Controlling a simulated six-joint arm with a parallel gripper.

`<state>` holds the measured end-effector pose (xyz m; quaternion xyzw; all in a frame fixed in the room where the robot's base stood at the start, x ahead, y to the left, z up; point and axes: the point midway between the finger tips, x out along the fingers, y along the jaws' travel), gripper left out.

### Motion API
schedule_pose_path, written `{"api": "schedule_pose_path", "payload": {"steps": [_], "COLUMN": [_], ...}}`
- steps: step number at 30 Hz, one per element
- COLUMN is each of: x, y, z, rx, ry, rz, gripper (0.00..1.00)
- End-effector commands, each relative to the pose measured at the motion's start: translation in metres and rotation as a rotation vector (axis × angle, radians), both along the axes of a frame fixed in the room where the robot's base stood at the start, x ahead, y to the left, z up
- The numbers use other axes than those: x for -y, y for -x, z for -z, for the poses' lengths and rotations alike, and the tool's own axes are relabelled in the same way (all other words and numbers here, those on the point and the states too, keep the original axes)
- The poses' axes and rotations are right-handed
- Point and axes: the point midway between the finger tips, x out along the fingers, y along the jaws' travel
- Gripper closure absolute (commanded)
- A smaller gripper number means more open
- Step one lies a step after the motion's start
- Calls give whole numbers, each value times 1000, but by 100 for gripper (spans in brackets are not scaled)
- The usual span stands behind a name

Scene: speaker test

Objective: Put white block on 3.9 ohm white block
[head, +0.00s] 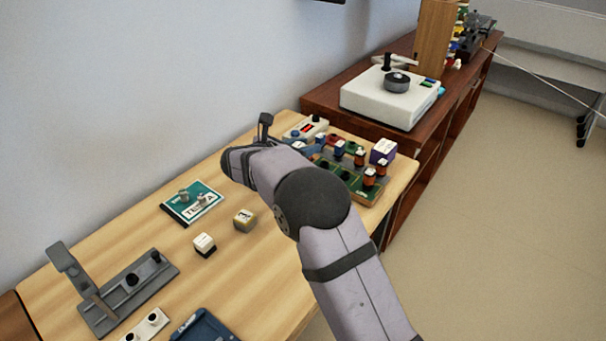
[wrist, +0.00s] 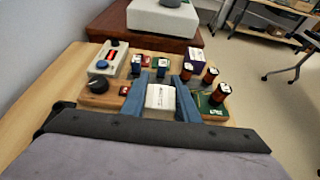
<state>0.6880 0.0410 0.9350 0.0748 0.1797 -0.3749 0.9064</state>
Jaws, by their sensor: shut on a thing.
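In the wrist view, a white block (wrist: 160,98) with small dark print sits between the two blue fingers of my gripper (wrist: 160,92), which is shut on it. The held block is over or close to the component board; I cannot tell the exact gap. In the head view my arm hides most of my gripper and the held block. A white-topped block with a dark base (head: 204,245) stands on the table. A purple block with a white label (head: 383,150) is at the board's far right corner, also in the wrist view (wrist: 195,62). No 3.9 ohm marking is legible.
The component board (head: 369,195) carries several upright parts with red-brown bodies and white tops. A white box with a blue knob (head: 305,129) stands behind it. A yellowish block (head: 244,219), a teal booklet (head: 187,212) and a grey fixture (head: 112,307) are on the table.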

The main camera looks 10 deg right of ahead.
Motion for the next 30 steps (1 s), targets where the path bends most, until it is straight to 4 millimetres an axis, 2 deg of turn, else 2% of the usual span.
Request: {"api": "schedule_pose_path", "payload": {"steps": [3,7,16,25,30], "x": [0,0,0,0,0], "y": [0,0,0,0,0], "z": [21,36,45,76,80], "rx": [-5,-2,0,-2,0], "ry": [3,3,0,2,0], "rz": [0,1,1,1,1], "gripper": [94,94,94,94,94]}}
